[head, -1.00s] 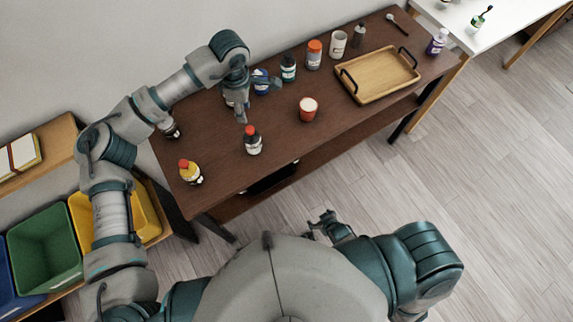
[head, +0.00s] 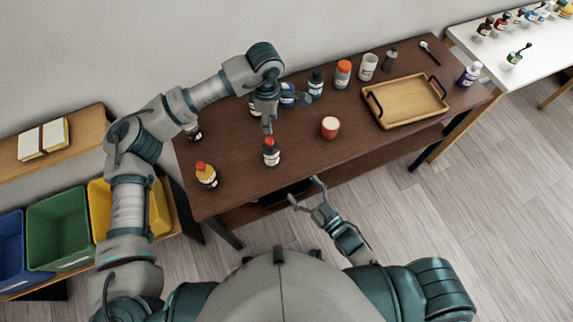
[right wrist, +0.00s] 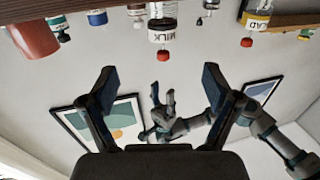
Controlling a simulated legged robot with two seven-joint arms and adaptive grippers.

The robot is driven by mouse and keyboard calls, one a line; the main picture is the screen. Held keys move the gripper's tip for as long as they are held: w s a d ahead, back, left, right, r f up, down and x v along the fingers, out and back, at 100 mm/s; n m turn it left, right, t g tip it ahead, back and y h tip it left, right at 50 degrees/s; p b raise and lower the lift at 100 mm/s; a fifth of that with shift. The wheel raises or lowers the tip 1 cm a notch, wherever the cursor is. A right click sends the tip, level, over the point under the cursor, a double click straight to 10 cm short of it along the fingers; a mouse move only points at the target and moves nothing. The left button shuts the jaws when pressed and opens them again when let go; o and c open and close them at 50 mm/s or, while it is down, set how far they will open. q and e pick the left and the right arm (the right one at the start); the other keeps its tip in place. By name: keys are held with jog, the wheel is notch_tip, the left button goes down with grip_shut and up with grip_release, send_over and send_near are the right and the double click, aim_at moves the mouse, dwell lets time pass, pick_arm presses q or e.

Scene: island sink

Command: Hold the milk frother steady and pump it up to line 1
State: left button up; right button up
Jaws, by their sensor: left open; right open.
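A dark, red-capped bottle (head: 271,156) stands upright near the front edge of the brown table. No other thing can be surely told as a frother. My left gripper (head: 285,109) is open above the table, behind the bottle, with its fingers spread near a blue bottle (head: 288,90). My right gripper (head: 305,190) is open and empty before the table's front edge, to the right of the MILK bottle. Its two fingers are spread wide in the right wrist view (right wrist: 160,85).
A red cup (head: 330,127) stands right of the MILK bottle, a yellow bottle (head: 206,174) left. A wooden tray (head: 405,122) lies right.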

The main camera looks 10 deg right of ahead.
aim_at(277, 157)
jog(key=x, duration=0.9)
jog(key=a+x, duration=0.1)
jog(key=x, duration=0.4)
jog(key=shift+s+a, duration=0.1)
jog(key=shift+s, duration=0.05)
jog(key=shift+w, duration=0.35)
jog(key=shift+w+d, duration=0.2)
jog(key=shift+d, duration=0.3)
jog(key=shift+a, duration=0.15)
jog(key=shift+c, duration=0.7)
jog(key=shift+a, duration=0.6)
jog(key=c, duration=1.2)
jog(key=o, duration=0.5)
jog(key=c, duration=0.3)
jog(key=shift+d, duration=0.25)
jog(key=shift+c, duration=0.9)
jog(key=shift+d, duration=0.4)
pick_arm(q)
jog(key=shift+a, duration=0.6)
pick_arm(e)
jog(key=shift+a, duration=0.55)
pick_arm(q)
jog(key=shift+d, duration=0.1)
